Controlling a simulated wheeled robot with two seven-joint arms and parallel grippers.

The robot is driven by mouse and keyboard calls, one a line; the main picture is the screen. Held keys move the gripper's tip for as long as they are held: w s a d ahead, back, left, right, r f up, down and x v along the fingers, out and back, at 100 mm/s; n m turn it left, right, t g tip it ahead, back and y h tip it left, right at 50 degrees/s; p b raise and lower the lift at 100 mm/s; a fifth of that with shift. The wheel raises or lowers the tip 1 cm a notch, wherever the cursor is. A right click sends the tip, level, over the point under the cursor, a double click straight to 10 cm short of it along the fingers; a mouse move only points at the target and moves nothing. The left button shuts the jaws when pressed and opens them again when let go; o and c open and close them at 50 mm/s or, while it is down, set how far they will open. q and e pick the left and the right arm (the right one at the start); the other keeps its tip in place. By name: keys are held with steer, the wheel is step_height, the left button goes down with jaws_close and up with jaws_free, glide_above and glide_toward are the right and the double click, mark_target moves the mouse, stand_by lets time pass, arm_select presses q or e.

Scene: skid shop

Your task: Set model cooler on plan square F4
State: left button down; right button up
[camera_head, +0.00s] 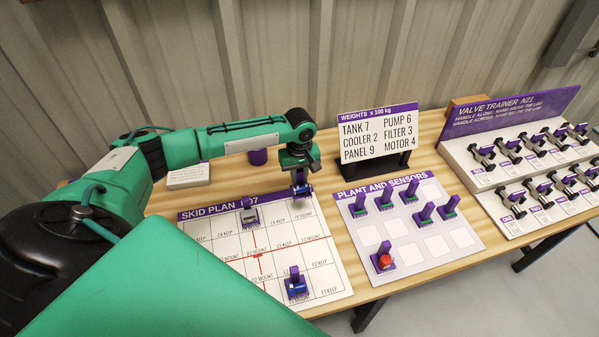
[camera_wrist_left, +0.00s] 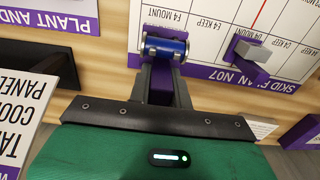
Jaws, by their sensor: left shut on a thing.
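My left gripper (camera_head: 300,172) is shut on a small blue cylinder with metal ends and a purple grip, which I take to be the model cooler (camera_head: 302,189). The wrist view shows the cooler (camera_wrist_left: 166,46) between the fingers (camera_wrist_left: 160,80). It is at the back right corner of the skid plan (camera_head: 262,237), by square F4 (camera_head: 303,209). I cannot tell whether it touches the board. The fingers hide part of its grip. My right gripper is not in view.
A grey model (camera_head: 249,215) stands on the plan's back row, and another blue model (camera_head: 296,284) near its front. The plant and sensors board (camera_head: 440,244) holds several purple-handled models. The weights sign (camera_head: 377,132) stands behind it, and the valve trainer (camera_head: 515,115) stands right.

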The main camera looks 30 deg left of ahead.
mark_target(300, 188)
arm_select(q)
steer(key=shift+f+b, duration=0.3)
steer(key=shift+f, duration=1.1)
steer(key=shift+f, duration=0.1)
steer(key=shift+f, duration=1.75)
steer(key=shift+r+p, duration=0.1)
steer(key=shift+p, duration=0.35)
steer(key=shift+f, duration=0.75)
